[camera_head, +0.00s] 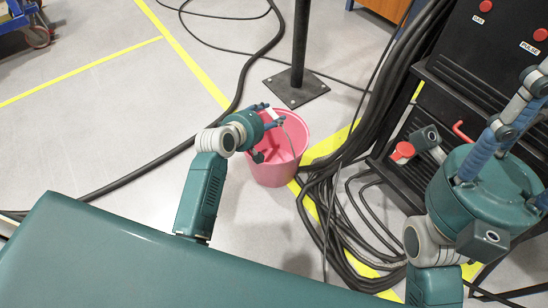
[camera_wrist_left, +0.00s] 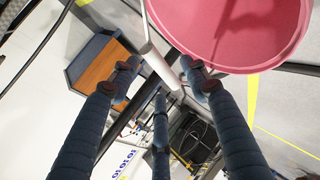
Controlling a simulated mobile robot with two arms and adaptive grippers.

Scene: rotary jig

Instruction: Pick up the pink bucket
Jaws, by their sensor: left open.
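The pink bucket (camera_head: 275,168) stands upright on the floor in the head view, just below the foot of a dark post. My left gripper (camera_head: 268,118) is open over the bucket's mouth and hides part of its rim. In the left wrist view the pink bucket (camera_wrist_left: 230,30) fills the upper right. Its pale handle (camera_wrist_left: 160,60) runs diagonally between the spread fingers of my left gripper (camera_wrist_left: 160,85). I cannot tell whether the fingers touch it. My right gripper (camera_head: 515,120) is at the right edge, away from the bucket, with its fingers pointing up and partly cut off.
A dark post on a square base plate (camera_head: 296,90) stands just behind the bucket. Thick black cables (camera_head: 345,190) lie coiled to its right, beside a black machine cabinet (camera_head: 470,60). Yellow floor lines (camera_head: 185,55) cross the grey floor. The floor to the left is mostly clear.

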